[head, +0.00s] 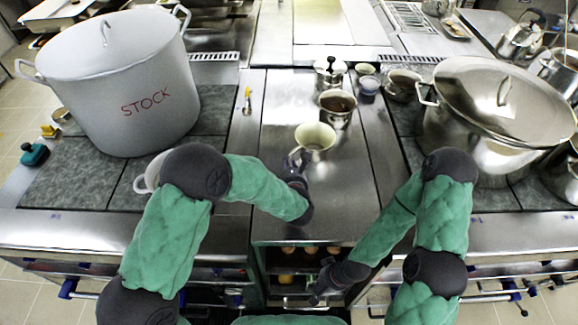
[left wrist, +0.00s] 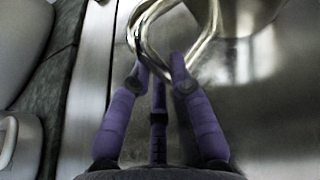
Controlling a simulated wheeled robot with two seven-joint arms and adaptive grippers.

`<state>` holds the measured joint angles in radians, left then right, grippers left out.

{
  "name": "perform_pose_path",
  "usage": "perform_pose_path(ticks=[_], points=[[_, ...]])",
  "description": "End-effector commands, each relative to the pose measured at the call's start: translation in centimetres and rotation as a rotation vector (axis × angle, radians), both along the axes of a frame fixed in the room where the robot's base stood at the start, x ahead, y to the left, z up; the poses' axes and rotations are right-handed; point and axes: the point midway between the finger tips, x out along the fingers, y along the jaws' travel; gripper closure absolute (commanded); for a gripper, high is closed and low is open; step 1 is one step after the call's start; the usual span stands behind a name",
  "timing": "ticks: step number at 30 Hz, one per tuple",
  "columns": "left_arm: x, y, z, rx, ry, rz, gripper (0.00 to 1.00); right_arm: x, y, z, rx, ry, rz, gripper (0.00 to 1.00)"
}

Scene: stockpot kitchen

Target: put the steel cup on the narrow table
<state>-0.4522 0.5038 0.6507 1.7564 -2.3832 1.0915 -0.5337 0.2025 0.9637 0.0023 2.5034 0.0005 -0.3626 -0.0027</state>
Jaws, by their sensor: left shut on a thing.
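The steel cup (head: 315,142), with a pale inside, is upright at the middle of the narrow steel table (head: 280,115). Its looped handle (left wrist: 148,32) and part of its shiny body (left wrist: 250,15) show in the left wrist view. My left gripper (head: 296,163) is at the cup's near left side, its purple fingers (left wrist: 163,75) shut on the handle. I cannot tell whether the cup's base touches the tabletop. My right gripper (head: 318,292) is low, in front of the open shelf below the table; its fingers are too small and dark to read.
A steel pot with dark contents (head: 337,108), a moka pot (head: 329,72) and small bowls (head: 368,85) stand behind the cup. A big white stockpot (head: 140,90) is left, a lidded steel pot (head: 490,125) right. A white cup (head: 150,172) sits near my left arm.

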Motion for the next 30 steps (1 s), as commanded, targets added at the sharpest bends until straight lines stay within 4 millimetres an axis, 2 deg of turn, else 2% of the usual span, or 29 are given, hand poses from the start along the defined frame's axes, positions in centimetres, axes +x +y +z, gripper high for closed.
perform_pose_path(ticks=[1, 2, 3, 4, 18, 23, 30], points=[[0.0, 0.0, -0.2, -0.001, -0.002, 0.000, 1.00, 0.0, 0.0, -0.3, 0.000, 0.000, 0.000, 1.00], [0.0, 0.0, -0.2, 0.000, 0.001, 0.000, 0.74, 0.0, 0.0, -0.2, 0.000, 0.000, 0.000, 1.00], [0.0, 0.0, -0.2, 0.001, 0.001, 0.000, 0.63, 0.0, 0.0, -0.2, 0.000, 0.000, 0.000, 1.00], [0.0, 0.0, -0.2, 0.000, 0.001, 0.000, 0.56, 0.0, 0.0, -0.2, 0.000, 0.000, 0.000, 1.00], [-0.3, -0.1, 0.3, 0.000, 0.001, -0.001, 0.56, 0.0, 0.0, 0.3, 0.000, 0.000, 0.000, 1.00], [-2.7, -0.4, 1.4, 0.001, -0.001, -0.004, 0.56, 0.0, 0.0, 0.9, 0.000, 0.000, 0.000, 1.00], [-7.3, -1.0, 3.2, 0.001, -0.001, -0.005, 0.56, 0.0, 0.0, 1.8, 0.000, 0.000, 0.000, 1.00]])
